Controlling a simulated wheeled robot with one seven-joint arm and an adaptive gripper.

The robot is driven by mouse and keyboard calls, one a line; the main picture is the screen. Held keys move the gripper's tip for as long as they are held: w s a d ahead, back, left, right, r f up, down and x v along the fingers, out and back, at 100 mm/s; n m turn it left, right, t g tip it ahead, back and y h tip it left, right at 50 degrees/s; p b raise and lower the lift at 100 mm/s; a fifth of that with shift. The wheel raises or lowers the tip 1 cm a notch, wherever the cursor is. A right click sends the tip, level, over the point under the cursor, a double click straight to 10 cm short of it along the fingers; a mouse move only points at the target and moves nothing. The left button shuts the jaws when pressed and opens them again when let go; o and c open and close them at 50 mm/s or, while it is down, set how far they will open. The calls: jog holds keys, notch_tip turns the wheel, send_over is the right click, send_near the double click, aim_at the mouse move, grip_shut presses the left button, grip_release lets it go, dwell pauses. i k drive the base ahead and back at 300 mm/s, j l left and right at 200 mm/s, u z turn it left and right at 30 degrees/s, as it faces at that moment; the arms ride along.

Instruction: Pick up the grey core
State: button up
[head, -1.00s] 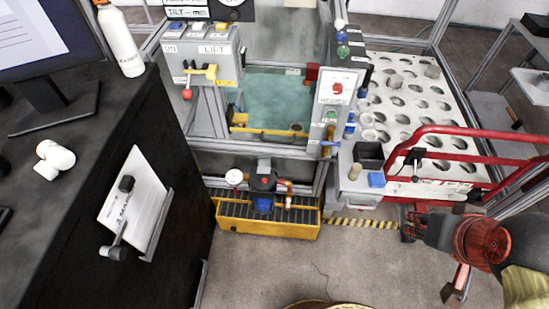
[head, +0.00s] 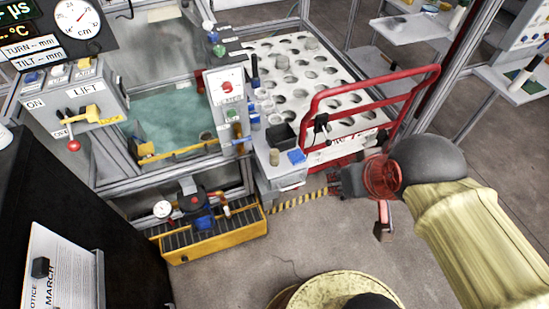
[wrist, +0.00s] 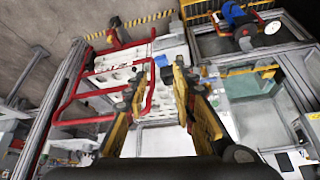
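A small grey cylinder (head: 311,43), which looks like the grey core, stands near the far edge of the white perforated rack (head: 352,86) in the head view. A second grey piece (head: 283,62) sits among the holes nearer the left; I cannot tell for certain which is the core. My gripper (head: 338,184) is low in front of the red rail, well apart from the rack's pieces. In the wrist view my gripper (wrist: 158,82) shows two yellow-and-black fingers spread, with nothing between them. The core is not clearly made out there.
A red tubular rail (head: 372,82) stands in front of the rack. Left of it are a black bin (head: 281,137), a blue block (head: 297,156) and a water tank (head: 172,116). A yellow pump tray (head: 215,238) stands below. Open floor lies in front.

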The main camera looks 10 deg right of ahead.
aim_at(273, 152)
jog(key=i+j, duration=0.2)
jog(key=j, duration=0.15)
jog(key=i+j+z, duration=0.1)
jog(key=i+j, duration=0.35)
jog(key=j, duration=0.25)
jog(key=i+j+z, duration=0.1)
jog(key=j, duration=0.25)
jog(key=i, duration=0.1)
